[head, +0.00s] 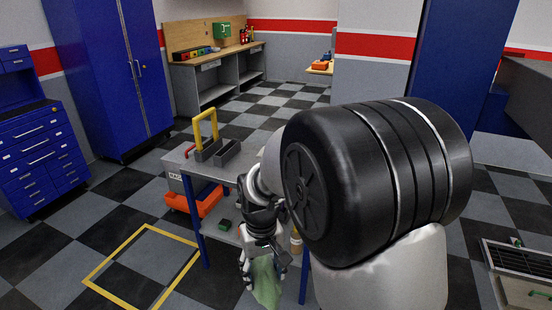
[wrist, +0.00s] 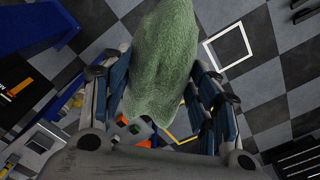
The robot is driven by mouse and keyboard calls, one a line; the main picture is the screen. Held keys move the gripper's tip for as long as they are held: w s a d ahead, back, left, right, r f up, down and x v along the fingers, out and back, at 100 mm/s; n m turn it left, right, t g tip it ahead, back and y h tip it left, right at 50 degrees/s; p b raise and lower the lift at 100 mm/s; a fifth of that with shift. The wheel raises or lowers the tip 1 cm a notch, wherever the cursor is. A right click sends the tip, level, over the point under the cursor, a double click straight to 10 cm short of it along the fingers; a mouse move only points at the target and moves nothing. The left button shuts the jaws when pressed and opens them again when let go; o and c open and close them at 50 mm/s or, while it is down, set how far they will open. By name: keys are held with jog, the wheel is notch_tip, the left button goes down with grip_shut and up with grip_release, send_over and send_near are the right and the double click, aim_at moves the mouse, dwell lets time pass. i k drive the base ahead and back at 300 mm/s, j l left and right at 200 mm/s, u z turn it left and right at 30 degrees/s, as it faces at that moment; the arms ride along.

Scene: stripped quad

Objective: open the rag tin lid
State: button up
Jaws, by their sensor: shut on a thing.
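My gripper (head: 263,268) is shut on a green rag (head: 266,284), which hangs down between its fingers low in the head view. In the wrist view the rag (wrist: 162,60) fills the space between the fingers and hides part of what lies beyond. I cannot make out a rag tin or its lid in either view. A small pale brown container (head: 296,241) stands partly hidden beside my arm; I cannot tell what it is.
A grey table (head: 176,158) with blue legs carries a grey caddy with a yellow handle (head: 205,125). An orange bin (head: 208,203) sits below. A yellow outline (head: 128,240) marks clear floor at left. Blue cabinets (head: 105,75) and a workbench (head: 205,62) stand behind.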

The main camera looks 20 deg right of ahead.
aim_at(182, 154)
jog(key=i+z, duration=0.15)
jog(key=i, duration=0.35)
jog(key=i+z, duration=0.2)
jog(key=i, duration=0.3)
jog(key=i+j+z, duration=0.15)
jog(key=i, duration=0.35)
jog(key=i+j+z, duration=0.15)
jog(key=i, duration=0.35)
jog(key=i+j+z, duration=0.15)
jog(key=i+j, duration=0.15)
jog(key=i, duration=0.15)
